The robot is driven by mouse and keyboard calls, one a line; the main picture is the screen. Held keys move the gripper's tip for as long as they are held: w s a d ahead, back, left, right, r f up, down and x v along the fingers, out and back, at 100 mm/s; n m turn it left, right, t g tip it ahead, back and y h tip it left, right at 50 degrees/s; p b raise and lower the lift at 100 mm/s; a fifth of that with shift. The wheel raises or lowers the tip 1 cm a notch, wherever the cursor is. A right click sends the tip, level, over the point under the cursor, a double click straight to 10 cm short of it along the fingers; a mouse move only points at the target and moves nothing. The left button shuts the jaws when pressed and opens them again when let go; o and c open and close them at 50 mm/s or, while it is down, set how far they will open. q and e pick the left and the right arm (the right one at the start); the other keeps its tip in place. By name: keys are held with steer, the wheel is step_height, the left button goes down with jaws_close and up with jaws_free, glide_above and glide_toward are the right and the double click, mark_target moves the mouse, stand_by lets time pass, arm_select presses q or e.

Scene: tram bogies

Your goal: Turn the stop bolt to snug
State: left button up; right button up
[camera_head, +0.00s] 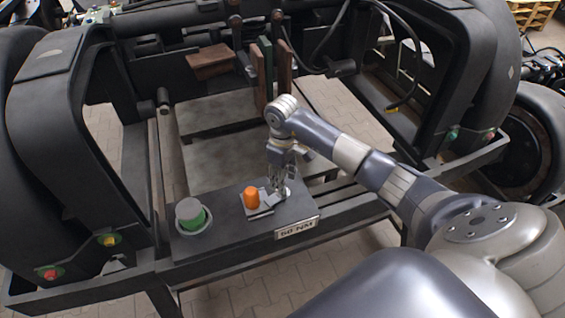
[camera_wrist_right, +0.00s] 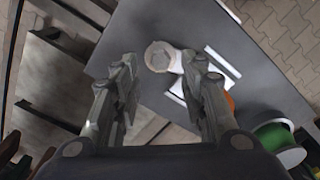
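The stop bolt shows in the right wrist view as a pale hexagonal head (camera_wrist_right: 158,55) on a round base, set on a dark plate (camera_wrist_right: 215,22). It appears between and just beyond the fingertips of my right gripper (camera_wrist_right: 163,68). The fingers are spread apart with nothing between them. In the head view my right gripper (camera_head: 279,190) points down over the right part of the plate (camera_head: 232,228), close to the bolt, which it mostly hides. I cannot tell whether the fingers touch the bolt. My left gripper is not in view.
An orange cylinder (camera_head: 251,197) on a pale bracket stands just left of the gripper. A grey-topped green cylinder (camera_head: 190,214) stands at the plate's left end. Dark bogie frames (camera_head: 70,140) rise on both sides.

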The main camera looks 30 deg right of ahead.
step_height(320, 180, up, 8)
stand_by(0.6)
